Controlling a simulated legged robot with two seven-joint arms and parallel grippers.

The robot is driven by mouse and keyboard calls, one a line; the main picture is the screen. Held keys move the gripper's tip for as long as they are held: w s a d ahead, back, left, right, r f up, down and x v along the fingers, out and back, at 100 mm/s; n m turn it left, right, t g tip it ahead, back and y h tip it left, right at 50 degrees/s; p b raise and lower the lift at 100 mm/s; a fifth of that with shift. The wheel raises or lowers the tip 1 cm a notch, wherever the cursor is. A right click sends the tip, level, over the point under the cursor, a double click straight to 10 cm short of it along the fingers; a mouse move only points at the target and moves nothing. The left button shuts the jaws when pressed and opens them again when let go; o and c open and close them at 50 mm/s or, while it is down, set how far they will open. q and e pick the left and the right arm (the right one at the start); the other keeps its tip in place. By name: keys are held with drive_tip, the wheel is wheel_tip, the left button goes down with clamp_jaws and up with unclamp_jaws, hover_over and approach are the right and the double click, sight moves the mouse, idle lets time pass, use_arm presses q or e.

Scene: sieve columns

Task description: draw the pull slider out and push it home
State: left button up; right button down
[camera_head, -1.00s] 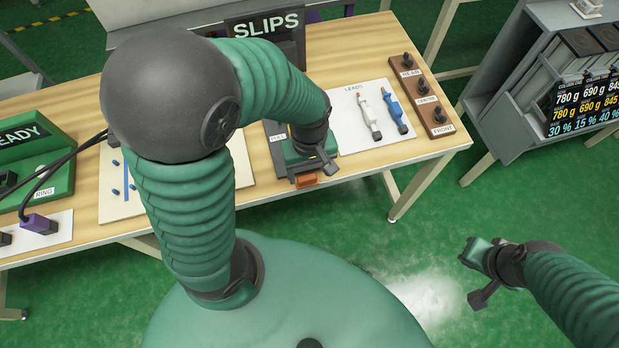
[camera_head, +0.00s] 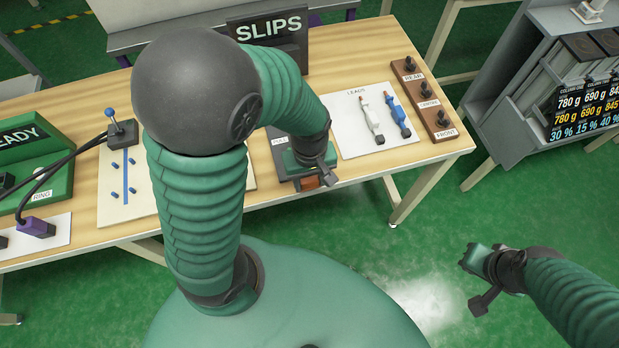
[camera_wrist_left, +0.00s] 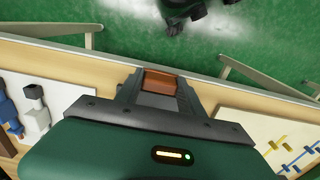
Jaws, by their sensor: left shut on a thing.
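The pull slider's orange-brown handle (camera_head: 310,183) is at the table's front edge, on the dark panel (camera_head: 280,160) marked PULL. My left gripper (camera_head: 316,180) is over it from above. In the left wrist view, the two fingers of my left gripper (camera_wrist_left: 158,92) stand on either side of the orange-brown block (camera_wrist_left: 160,82) and are shut on it. My gripper and arm hide much of the panel, so how far the slider is out cannot be told. My right gripper (camera_head: 474,272) hangs over the floor, away from the table; its jaws are unclear.
A white LEADS board (camera_head: 372,135) with a white and a blue lead lies right of the panel. A brown knob strip (camera_head: 428,105) is farther right. A pale board (camera_head: 118,185) with blue pegs is left. The SLIPS sign (camera_head: 268,35) stands behind.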

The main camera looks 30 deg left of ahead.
use_arm(q)
clamp_jaws()
drive_tip(key=shift+w+a+r+p, duration=0.1)
drive_tip(key=shift+w+a+p, duration=0.2)
drive_tip(key=shift+w+a, duration=0.55)
drive_tip(key=shift+a, duration=0.25)
drive_tip(key=o, duration=1.5)
unclamp_jaws()
drive_tip(key=shift+c, duration=0.2)
wheel_tip(320, 180, up, 16)
drive_tip(key=p, duration=0.4)
drive_tip(key=shift+r, duration=0.25)
drive_tip(key=shift+w, duration=0.15)
